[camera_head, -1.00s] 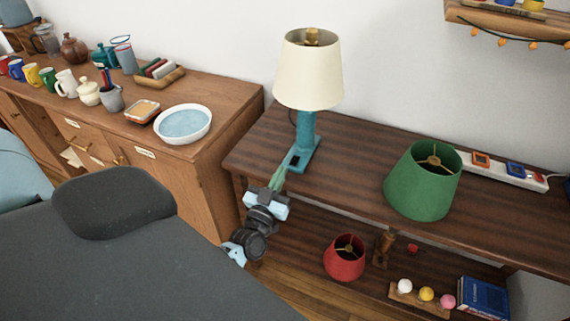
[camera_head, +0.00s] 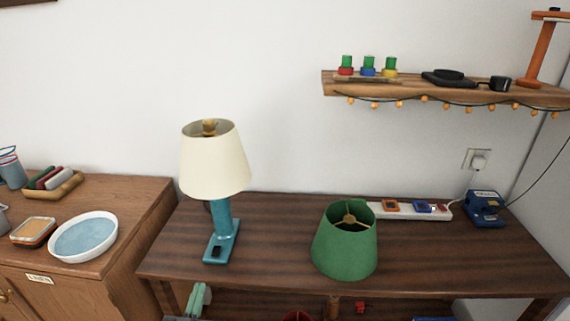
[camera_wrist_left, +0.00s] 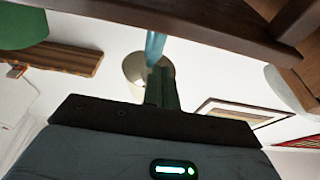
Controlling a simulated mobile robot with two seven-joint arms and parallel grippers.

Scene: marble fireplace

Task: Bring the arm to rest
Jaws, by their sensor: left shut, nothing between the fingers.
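My left gripper (camera_head: 198,298) shows at the bottom edge of the head view, in front of the dark wooden table's front edge. Its greenish fingers are together with nothing between them. In the left wrist view the shut fingers (camera_wrist_left: 161,86) point toward the lamp. The lamp has a cream shade (camera_head: 215,160) and a teal base (camera_head: 222,238), standing upright on the table, apart from the gripper. The lamp's shade also shows in the left wrist view (camera_wrist_left: 134,72). My right gripper is not in view.
A green lampshade (camera_head: 345,245) stands on the table (camera_head: 275,240), before a white power strip (camera_head: 408,210). A blue device (camera_head: 484,208) is at the right. A wall shelf (camera_head: 400,88) hangs above. A cabinet with a blue-filled dish (camera_head: 84,238) stands left.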

